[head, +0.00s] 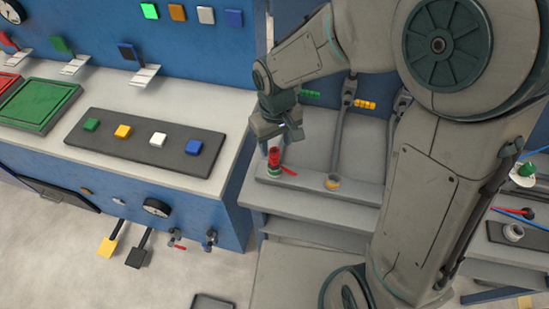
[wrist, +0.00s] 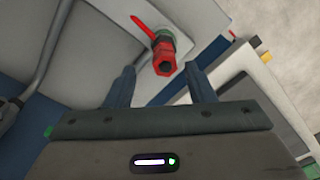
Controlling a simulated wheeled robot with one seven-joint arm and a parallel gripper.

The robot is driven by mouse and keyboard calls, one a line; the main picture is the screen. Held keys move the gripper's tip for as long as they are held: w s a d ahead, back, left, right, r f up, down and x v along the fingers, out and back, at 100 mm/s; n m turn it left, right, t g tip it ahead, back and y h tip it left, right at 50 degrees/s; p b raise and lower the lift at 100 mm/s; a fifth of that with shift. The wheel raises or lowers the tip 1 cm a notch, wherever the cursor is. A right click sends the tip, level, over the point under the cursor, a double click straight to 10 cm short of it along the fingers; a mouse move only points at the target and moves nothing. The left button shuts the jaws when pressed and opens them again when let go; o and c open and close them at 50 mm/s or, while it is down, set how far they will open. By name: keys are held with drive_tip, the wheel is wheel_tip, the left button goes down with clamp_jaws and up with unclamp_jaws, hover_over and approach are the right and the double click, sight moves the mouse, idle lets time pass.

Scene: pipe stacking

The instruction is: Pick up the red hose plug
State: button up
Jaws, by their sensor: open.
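The red hose plug (head: 273,156) stands upright on a grey ledge of the bench, with a green ring below it and a red lever sticking out to the right. In the wrist view the red hose plug (wrist: 164,52) shows its open hexagonal end, with the red lever pointing up and left. My gripper (head: 281,143) is just above the plug in the head view, pointing down. In the wrist view my gripper (wrist: 159,67) is open and empty. The plug appears beyond the fingertips, roughly between them. I cannot tell the exact gap.
A yellowish ring fitting (head: 332,182) is on the same ledge to the right. A blue and white console (head: 190,94) with a dark tray (head: 110,140) of coloured blocks stands close on the left. Grey pipes rise behind the ledge.

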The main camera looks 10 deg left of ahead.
sight(274, 151)
drive_tip(key=f, duration=0.3)
drive_tip(key=shift+s+a+f, duration=0.1)
drive_tip(key=shift+s+f, duration=0.25)
drive_tip(key=shift+f, duration=0.6)
clamp_jaws()
drive_tip(key=shift+r, duration=0.15)
wheel_tip(274, 151, up, 4)
drive_tip(key=shift+w+r, duration=0.1)
drive_tip(key=w+d+r, duration=0.5)
drive_tip(key=d+r, duration=0.1)
drive_tip(key=d, duration=0.4)
drive_tip(key=shift+d+r+b, duration=0.2)
drive_tip(key=shift+r+b, duration=0.1)
drive_tip(key=shift+b, duration=0.1)
drive_tip(key=shift+w, duration=0.1)
